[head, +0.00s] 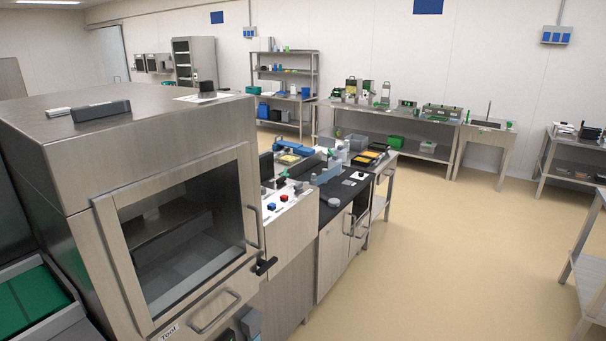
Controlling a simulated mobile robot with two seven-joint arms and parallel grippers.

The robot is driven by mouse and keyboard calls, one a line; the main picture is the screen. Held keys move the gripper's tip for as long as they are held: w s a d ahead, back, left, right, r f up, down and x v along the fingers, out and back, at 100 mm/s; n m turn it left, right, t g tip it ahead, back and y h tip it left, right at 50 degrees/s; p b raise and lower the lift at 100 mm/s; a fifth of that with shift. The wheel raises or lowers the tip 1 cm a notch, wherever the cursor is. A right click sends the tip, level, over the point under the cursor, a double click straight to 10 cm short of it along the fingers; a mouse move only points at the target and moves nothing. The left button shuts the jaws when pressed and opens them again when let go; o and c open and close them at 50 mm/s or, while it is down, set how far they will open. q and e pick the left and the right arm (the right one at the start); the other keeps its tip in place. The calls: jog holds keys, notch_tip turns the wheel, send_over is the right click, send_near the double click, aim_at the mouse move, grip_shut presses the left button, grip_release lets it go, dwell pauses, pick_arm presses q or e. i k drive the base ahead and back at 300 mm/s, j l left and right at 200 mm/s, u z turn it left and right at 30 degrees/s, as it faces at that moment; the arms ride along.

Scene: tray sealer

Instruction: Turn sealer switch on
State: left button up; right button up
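A steel-fronted unit with a pale sloped control panel (288,213) stands just right of the large steel cabinet. A blue control (271,206), a red control (284,198) and a small black control (297,187) sit on the panel. They are too small to tell which is the sealer switch or how it is set. A blue and grey mechanism with a yellow part (290,158) is behind the panel. Neither of my grippers can be made out in the head view.
The large steel cabinet (150,125) with a closed glass door (185,240) fills the left foreground. A black-topped counter (345,195) adjoins the panel unit. Tables and a shelf rack (286,75) line the back wall. The beige floor (450,250) at right is clear.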

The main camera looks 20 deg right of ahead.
aim_at(280, 181)
jog(key=i+l+z, duration=0.3)
jog(key=i+l, duration=0.75)
jog(key=i+l+u, duration=0.15)
jog(key=i+l, duration=0.15)
jog(key=i+l+u, duration=0.1)
jog(key=i+l, duration=0.15)
jog(key=l, duration=0.15)
jog(key=i+l+u, duration=0.15)
jog(key=i+l, duration=0.1)
jog(key=l, duration=0.1)
